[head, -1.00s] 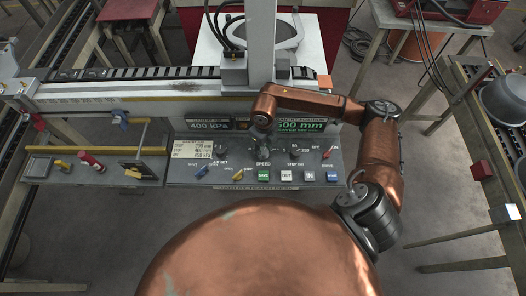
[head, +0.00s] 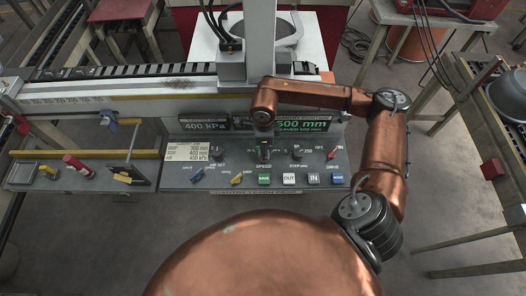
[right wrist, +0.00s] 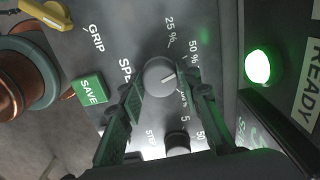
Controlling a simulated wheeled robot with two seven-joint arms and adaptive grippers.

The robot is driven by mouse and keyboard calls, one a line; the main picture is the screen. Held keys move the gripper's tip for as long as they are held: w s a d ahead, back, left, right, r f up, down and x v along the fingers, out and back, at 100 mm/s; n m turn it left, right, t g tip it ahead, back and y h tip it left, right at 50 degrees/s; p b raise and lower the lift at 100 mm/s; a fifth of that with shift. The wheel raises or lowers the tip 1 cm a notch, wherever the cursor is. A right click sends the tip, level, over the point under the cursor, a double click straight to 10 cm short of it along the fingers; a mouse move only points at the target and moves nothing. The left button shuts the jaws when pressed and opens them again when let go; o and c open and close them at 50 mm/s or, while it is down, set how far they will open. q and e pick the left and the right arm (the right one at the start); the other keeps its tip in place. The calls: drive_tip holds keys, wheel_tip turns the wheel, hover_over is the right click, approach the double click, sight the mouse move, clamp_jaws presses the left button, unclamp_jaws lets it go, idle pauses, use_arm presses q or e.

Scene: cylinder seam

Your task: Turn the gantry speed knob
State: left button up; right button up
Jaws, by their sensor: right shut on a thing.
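The gantry speed knob (right wrist: 160,76) is a small round grey knob on the control panel, with a white pointer line. In the right wrist view the pointer faces right, near the 50 % mark. My right gripper (right wrist: 163,93) has its two dark fingers on either side of the knob and is shut on it. In the head view my right gripper (head: 264,146) reaches down to the panel above the SPEED label and hides most of the knob. My left gripper is not in view.
A green lamp (right wrist: 257,66) glows beside READY. A gantry rail and column stand behind.

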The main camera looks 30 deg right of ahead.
drive_tip(key=shift+d+n, duration=0.1)
drive_tip(key=shift+n, duration=0.2)
drive_tip(key=o, duration=1.2)
drive_tip(key=shift+c, duration=0.2)
drive_tip(key=shift+r, duration=0.2)
wheel_tip(320, 180, up, 12)
drive_tip(key=shift+f, duration=0.2)
